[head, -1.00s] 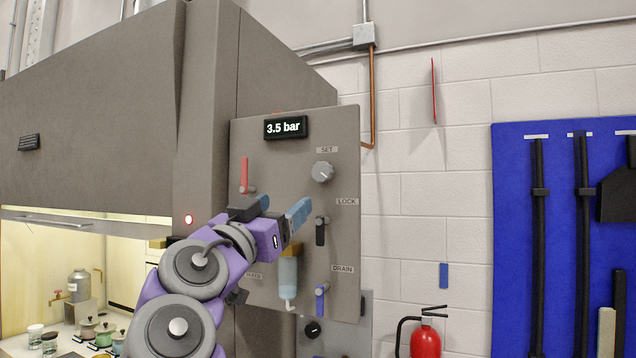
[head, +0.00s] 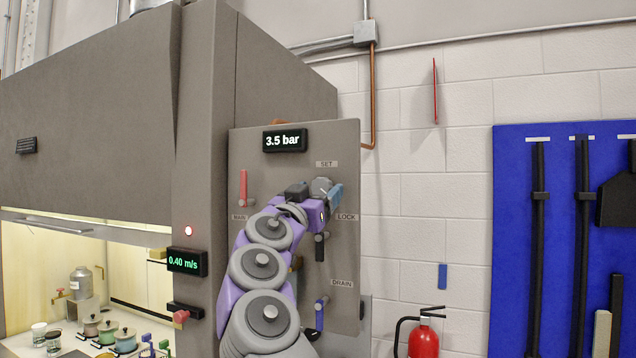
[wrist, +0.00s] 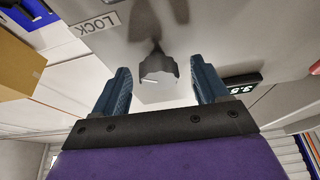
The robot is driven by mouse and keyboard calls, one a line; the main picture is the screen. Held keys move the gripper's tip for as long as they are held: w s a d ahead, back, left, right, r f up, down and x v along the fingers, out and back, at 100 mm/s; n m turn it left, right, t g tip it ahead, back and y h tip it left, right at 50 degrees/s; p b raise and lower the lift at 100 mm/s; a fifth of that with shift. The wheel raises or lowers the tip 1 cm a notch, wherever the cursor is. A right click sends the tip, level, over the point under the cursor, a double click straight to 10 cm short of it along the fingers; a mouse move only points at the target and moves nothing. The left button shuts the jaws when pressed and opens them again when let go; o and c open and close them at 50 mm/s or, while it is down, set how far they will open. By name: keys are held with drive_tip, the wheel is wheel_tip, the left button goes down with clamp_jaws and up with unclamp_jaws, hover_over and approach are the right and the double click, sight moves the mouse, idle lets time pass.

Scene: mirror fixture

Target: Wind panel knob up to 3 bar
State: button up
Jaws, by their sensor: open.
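The grey SET knob (head: 320,186) is on the upper right of the grey panel (head: 345,150), partly hidden by my gripper in the head view. The panel's display (head: 285,140) reads 3.5 bar. My gripper (wrist: 160,78) is open, its two blue fingers apart. In the wrist view the knob (wrist: 157,70) shows between the fingertips, with a gap visible on each side. I cannot tell how deep the fingers reach around it. In the head view my gripper (head: 331,196) is right at the knob.
The LOCK lever (head: 319,246) is just below my gripper, the blue DRAIN lever (head: 320,312) lower down. The red MAIN lever (head: 243,186) is to the left. A fume hood (head: 90,120) with a 0.40 m/s readout (head: 187,262) stands left; a fire extinguisher (head: 424,336) is lower right.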

drive_tip(key=shift+w+d+r, duration=0.1)
drive_tip(key=shift+w+r, duration=0.05)
drive_tip(key=shift+w, duration=0.2)
drive_tip(key=shift+s+d, duration=0.1)
drive_tip(key=c, duration=1.1)
